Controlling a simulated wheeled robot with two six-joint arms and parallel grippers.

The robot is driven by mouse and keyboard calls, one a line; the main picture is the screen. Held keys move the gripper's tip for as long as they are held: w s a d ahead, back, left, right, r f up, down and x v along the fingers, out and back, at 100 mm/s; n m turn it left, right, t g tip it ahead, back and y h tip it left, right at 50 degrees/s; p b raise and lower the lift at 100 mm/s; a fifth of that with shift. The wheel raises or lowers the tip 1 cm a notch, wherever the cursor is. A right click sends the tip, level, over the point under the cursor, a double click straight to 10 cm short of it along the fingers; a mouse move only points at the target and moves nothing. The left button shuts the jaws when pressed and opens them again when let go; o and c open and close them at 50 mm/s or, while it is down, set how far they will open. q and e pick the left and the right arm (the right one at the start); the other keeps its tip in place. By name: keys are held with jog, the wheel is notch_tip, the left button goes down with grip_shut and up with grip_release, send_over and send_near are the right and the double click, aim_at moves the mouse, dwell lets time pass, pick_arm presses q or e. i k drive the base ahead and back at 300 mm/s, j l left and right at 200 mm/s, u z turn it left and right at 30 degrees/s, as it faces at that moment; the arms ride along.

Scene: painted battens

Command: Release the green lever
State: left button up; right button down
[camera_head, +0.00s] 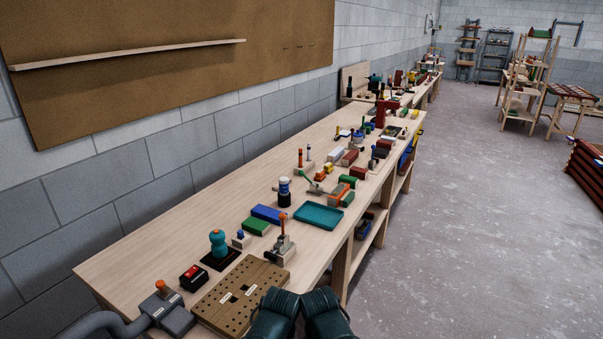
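A small green lever (311,181) slants up to the left on the long workbench (170,237), in the middle of the picture. It seems to belong to a small clamp beside green-and-orange painted blocks (340,194). It is too small to tell how firmly the clamp bears on anything. Two dark teal parts of my own arms show at the bottom edge, in front of the bench. I see no gripper fingers, and nothing of mine is near the lever.
A teal tray (318,215) lies in front of the lever. A dark blue-and-white bottle (284,192) and upright orange-tipped clamps (284,240) stand nearby. A drilled wooden board (240,296) lies at the near end. Open floor (480,210) stretches to the right.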

aim_at(300, 172)
jog(key=i+l+u, duration=0.1)
jog(key=l, duration=0.3)
jog(key=i+l+u, duration=0.1)
jog(key=i+l, duration=0.25)
jog(key=i+l+u, duration=0.1)
jog(key=l, duration=0.4)
jog(key=i+l+u, duration=0.15)
jog(key=l, duration=0.3)
jog(key=i+l+u, duration=0.1)
jog(key=i+l, duration=0.15)
jog(key=l, duration=0.25)
jog(key=i+l+u, duration=0.1)
jog(key=l, duration=0.35)
jog(key=i+l+u, duration=0.1)
jog(key=l, duration=0.4)
jog(key=i+l+u, duration=0.1)
jog(key=l, duration=0.4)
jog(key=i, duration=0.05)
